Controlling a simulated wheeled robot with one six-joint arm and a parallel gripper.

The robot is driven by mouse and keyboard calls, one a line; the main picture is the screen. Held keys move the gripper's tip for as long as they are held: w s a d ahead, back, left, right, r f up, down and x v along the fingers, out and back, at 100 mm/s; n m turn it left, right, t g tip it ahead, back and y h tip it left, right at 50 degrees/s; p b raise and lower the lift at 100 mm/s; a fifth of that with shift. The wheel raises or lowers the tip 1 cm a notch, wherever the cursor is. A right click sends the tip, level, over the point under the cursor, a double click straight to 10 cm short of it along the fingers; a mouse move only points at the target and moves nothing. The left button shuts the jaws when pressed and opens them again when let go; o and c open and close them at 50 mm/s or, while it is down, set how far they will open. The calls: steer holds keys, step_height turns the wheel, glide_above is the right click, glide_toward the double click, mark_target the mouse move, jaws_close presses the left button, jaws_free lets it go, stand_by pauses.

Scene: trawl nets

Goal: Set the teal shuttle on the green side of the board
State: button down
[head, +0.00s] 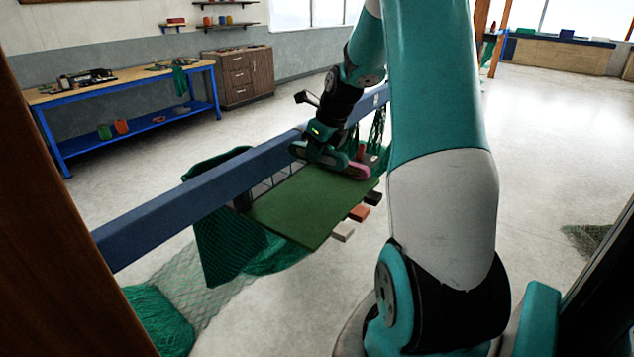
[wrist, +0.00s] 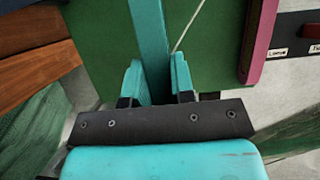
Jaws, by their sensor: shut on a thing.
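The teal shuttle (wrist: 149,35) is a long flat strip between the two fingers of my gripper (wrist: 157,80) in the wrist view. My gripper is shut on it, and its far end runs out of the top of the picture. The board's green side (wrist: 100,40) lies behind the shuttle; I cannot tell whether they touch. In the head view my gripper (head: 340,162) is at the far end of the green board (head: 312,205), and the shuttle is hard to tell from the gripper there.
A pink strip (wrist: 258,42) lies at the board's right in the wrist view. Several small blocks, one orange (head: 359,212), stick out along the board's right edge. A blue beam (head: 190,206) runs along its left. Green netting (head: 225,245) hangs below.

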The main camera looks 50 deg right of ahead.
mark_target(313, 192)
step_height(313, 192, down, 9)
steer(key=shift+f+p, duration=0.2)
steer(key=shift+p, duration=0.6)
steer(key=shift+f, duration=0.2)
steer(key=c, duration=1)
jaws_free()
steer(key=shift+r, duration=0.1)
steer(key=shift+r, duration=0.1)
